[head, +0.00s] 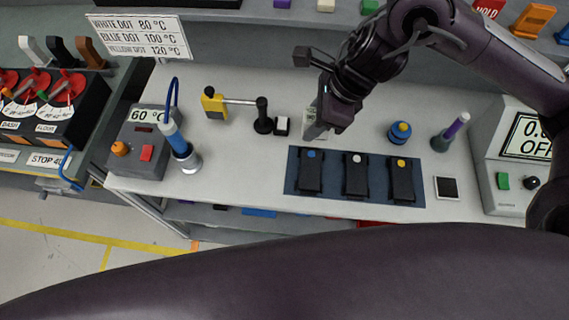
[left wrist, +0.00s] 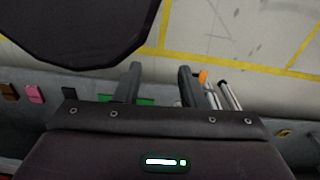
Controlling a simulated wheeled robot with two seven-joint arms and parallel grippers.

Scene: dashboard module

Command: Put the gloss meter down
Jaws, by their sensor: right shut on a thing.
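My right gripper (head: 318,130) comes down over the middle of the grey workbench (head: 240,165). It is shut on a small pale object, which I take to be the gloss meter (head: 308,118); the fingers hide much of it. It is just behind the blue mat (head: 333,191). I cannot tell whether its underside touches the bench. My left gripper (left wrist: 160,78) is open and empty in the left wrist view, away from the bench top, with floor and a shelf edge behind it.
The mat holds three black blocks with blue, white and yellow dots. A small black-and-white block (head: 281,125) and a yellow-and-black tool (head: 214,103) stand left of the gripper. A blue jar (head: 399,132) and a purple-handled tool (head: 451,131) stand right.

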